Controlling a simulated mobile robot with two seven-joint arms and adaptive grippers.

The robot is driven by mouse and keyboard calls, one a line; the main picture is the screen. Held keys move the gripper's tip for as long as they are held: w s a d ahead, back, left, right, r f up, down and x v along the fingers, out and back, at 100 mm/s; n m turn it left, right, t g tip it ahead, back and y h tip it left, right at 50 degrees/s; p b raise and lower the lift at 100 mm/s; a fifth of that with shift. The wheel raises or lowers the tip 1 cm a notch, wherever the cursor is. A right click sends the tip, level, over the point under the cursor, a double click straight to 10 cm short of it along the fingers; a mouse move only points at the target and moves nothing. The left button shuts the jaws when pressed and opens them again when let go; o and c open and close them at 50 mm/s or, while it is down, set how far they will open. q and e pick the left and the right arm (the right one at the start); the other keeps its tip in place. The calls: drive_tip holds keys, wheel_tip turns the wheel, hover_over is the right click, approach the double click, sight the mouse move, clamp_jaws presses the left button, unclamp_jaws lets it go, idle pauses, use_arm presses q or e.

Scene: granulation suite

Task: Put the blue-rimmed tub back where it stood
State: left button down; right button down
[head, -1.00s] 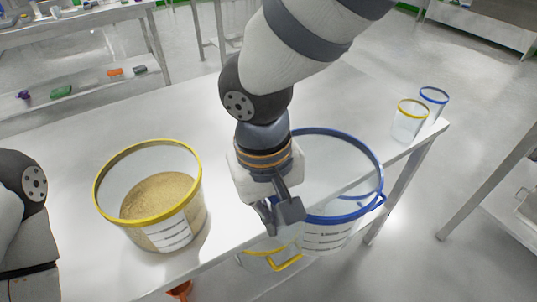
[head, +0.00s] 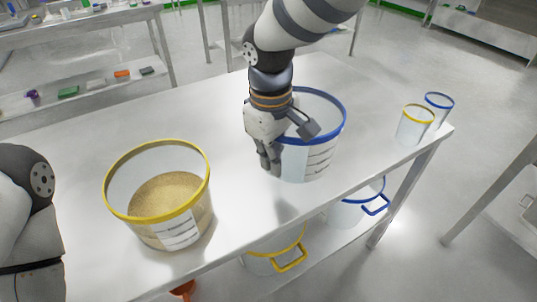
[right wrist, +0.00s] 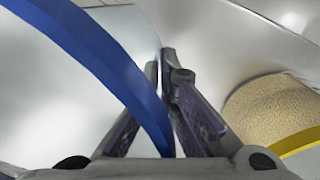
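The blue-rimmed tub (head: 318,160) is clear and upright, with a printed label. In the head view it is over the worktable, right of the yellow-rimmed tub. I cannot tell whether its base touches the tabletop. My right gripper (head: 270,163) is at its left side. In the right wrist view the blue rim (right wrist: 122,80) runs between the fingers (right wrist: 160,62), which are closed on the tub's wall. The tub's far interior is partly hidden by my gripper. My left arm shows at the left edge; its gripper is out of view.
A yellow-rimmed tub (head: 160,235) of tan granules stands at the table's front left. Small yellow-rimmed (head: 414,127) and blue-rimmed (head: 440,103) beakers stand at the right corner. Another yellow-rimmed tub (head: 268,262) and blue-rimmed tub (head: 350,212) are below the table. The table's back is clear.

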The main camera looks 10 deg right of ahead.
use_arm(q)
drive_tip(key=shift+s+f, duration=0.25)
use_arm(e)
drive_tip(key=f, duration=0.2)
drive_tip(key=w+f, duration=0.1)
drive_tip(key=f, duration=0.1)
drive_tip(key=shift+d, duration=0.2)
drive_tip(key=shift+s, duration=0.1)
drive_tip(key=c, duration=1.8)
unclamp_jaws()
drive_tip(key=shift+f, duration=0.1)
